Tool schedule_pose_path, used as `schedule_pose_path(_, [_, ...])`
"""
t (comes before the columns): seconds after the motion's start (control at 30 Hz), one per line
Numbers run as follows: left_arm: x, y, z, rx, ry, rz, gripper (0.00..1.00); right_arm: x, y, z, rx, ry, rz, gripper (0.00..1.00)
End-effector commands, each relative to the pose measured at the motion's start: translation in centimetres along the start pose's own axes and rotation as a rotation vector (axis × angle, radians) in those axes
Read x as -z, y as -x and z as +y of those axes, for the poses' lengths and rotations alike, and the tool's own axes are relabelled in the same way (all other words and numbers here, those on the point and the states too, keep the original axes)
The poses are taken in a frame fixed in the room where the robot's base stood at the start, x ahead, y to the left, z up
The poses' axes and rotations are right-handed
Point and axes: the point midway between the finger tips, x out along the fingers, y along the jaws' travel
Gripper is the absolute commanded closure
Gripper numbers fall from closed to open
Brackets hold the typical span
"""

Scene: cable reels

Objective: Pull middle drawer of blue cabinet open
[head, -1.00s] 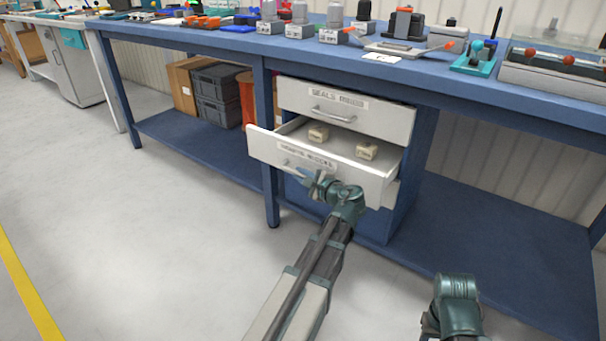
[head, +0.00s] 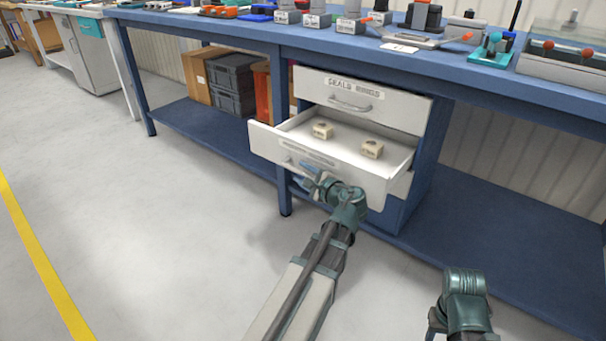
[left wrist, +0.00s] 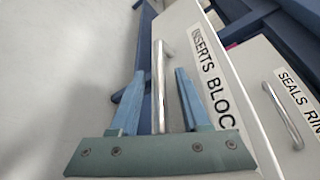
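The blue cabinet (head: 428,170) stands under the bench with pale drawer fronts. Its middle drawer (head: 262,137) is pulled well out, and two small cream blocks (head: 372,149) (head: 322,131) lie inside. The drawer's label reads "INSERTS BLOC..." in the left wrist view. My left gripper (head: 316,183) is at the drawer front. In the left wrist view its fingers (left wrist: 158,88) stand apart on both sides of the metal bar handle (left wrist: 159,60), with gaps visible. My right gripper (head: 434,322) is low at the right, partly cut off; its fingers are unclear.
The top drawer (head: 388,109), labelled "SEALS RINGS", is closed above. A bench leg (head: 284,180) stands just left of the cabinet. The floor (head: 170,230) to the left is clear.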

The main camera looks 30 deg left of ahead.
Motion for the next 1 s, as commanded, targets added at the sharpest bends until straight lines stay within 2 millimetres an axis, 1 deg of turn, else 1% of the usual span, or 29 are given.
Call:
schedule_pose_path(0.27, [-0.1,0.1,0.0,0.000,0.000,-0.001,0.53,0.0,0.0,0.0,0.000,0.000,0.000,0.50])
schedule_pose_path(0.37, [-0.1,0.8,-0.1,0.001,-0.001,0.001,0.53,0.0,0.2,0.0,0.000,0.000,0.000,0.50])
schedule_pose_path(0.47, [-0.2,2.3,-0.1,0.002,-0.002,0.001,0.53,0.0,0.7,0.1,0.000,0.000,0.000,0.50])
schedule_pose_path(0.8, [-0.1,9.7,-0.1,0.003,-0.002,0.003,0.53,-0.1,2.2,0.2,0.000,0.004,0.000,0.50])
schedule_pose_path(0.9, [-0.1,11.3,-0.1,0.003,-0.001,0.002,0.53,-0.1,2.5,0.2,0.000,0.005,0.000,0.50])
schedule_pose_path(1.0, [-0.1,12.5,-0.1,0.002,-0.001,0.001,0.53,-0.2,2.8,0.3,0.000,0.006,0.000,0.50])
